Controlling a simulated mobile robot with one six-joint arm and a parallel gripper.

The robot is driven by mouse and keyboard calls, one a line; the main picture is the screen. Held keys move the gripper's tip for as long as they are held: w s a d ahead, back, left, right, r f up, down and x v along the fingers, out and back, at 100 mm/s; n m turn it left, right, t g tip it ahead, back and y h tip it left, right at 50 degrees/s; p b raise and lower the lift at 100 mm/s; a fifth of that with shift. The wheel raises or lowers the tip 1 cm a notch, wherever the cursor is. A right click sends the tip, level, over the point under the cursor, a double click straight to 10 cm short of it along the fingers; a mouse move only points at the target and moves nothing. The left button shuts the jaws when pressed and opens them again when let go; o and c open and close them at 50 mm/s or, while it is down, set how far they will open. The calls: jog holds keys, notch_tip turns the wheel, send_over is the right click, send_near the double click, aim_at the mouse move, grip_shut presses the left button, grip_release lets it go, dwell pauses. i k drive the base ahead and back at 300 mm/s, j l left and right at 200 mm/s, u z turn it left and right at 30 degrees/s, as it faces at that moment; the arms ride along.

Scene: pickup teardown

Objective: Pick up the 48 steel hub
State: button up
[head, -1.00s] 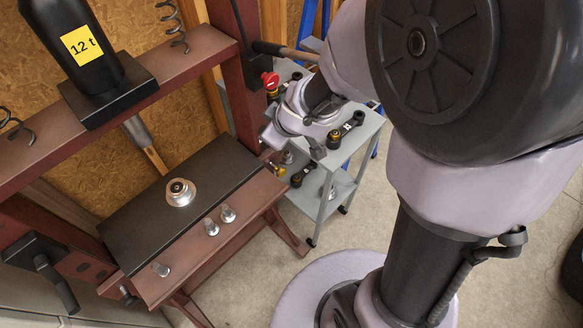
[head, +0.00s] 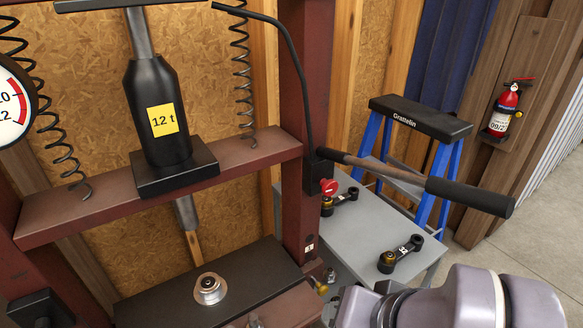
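A round silver steel hub (head: 208,294) with a dark centre sits on the dark plate of the press bed, at the lower left of the head view. No number can be read on it, so I cannot tell whether it is the 48 hub. Other small metal parts (head: 331,276) stand lower down at the press's right side, partly hidden. Only a lilac-grey section of my arm shows at the bottom right. My gripper is out of view.
A red press frame (head: 250,150) with a black 12 t jack (head: 160,95) stands over the hub. Its long handle (head: 470,195) sticks out right. A grey cart (head: 365,217) carries dark tools (head: 401,254).

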aim_at(211, 297)
jog(key=j+u, duration=0.1)
jog(key=u, duration=0.3)
jog(key=i+u, duration=0.1)
jog(key=u, duration=0.3)
jog(key=j+u, duration=0.1)
jog(key=u, duration=0.3)
jog(key=i+u, duration=0.15)
jog(key=u, duration=0.7)
jog(key=i, duration=0.05)
